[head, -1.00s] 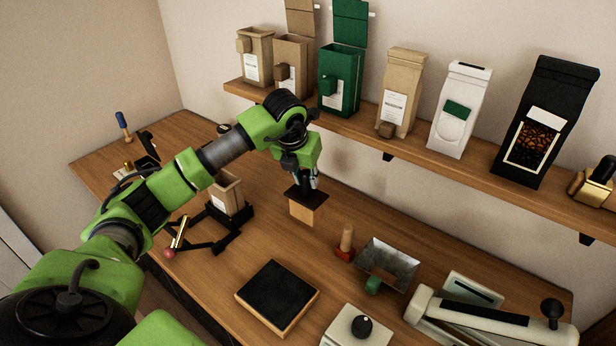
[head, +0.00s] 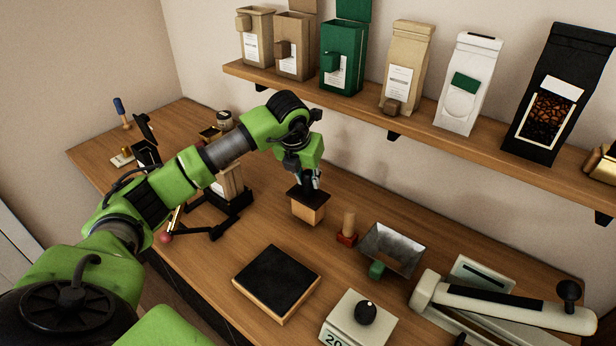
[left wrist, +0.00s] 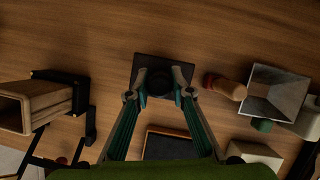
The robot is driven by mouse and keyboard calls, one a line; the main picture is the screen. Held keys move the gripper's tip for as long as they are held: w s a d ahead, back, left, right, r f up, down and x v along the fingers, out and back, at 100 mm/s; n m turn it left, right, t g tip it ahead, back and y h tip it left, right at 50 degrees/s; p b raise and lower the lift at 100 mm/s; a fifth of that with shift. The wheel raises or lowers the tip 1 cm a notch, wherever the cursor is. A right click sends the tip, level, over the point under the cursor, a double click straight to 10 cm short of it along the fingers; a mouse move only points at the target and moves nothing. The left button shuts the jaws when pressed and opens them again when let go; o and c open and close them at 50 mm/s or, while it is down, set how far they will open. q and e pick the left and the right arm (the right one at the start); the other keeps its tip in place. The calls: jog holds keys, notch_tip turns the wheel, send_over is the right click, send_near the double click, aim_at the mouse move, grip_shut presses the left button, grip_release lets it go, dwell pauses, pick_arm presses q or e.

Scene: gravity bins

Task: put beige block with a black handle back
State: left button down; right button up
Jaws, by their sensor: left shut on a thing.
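The beige block (head: 308,213) has a light wooden body under a flat black top plate. My left gripper (head: 308,183) is above it, shut on its black handle. In the left wrist view the round black knob of the handle (left wrist: 160,82) lies between the two fingertips, over the dark square plate. The block is upright over the middle of the table (head: 225,263); I cannot tell whether its underside touches the wood. The fingers partly hide the handle in the head view. My right gripper is not in view.
A red-based wooden stamp (head: 348,230) and a metal scoop (head: 393,247) stand right of the block. A black-topped pad (head: 277,280) lies in front. A wooden box on a black stand (left wrist: 40,105) is to the left. A shelf (head: 440,138) with several bags runs behind.

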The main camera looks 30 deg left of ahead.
pick_arm(q)
jog(key=shift+f+b, duration=0.4)
dwell(0.5)
jog(key=c, duration=1.7)
grip_release()
jog(key=v, duration=1.2)
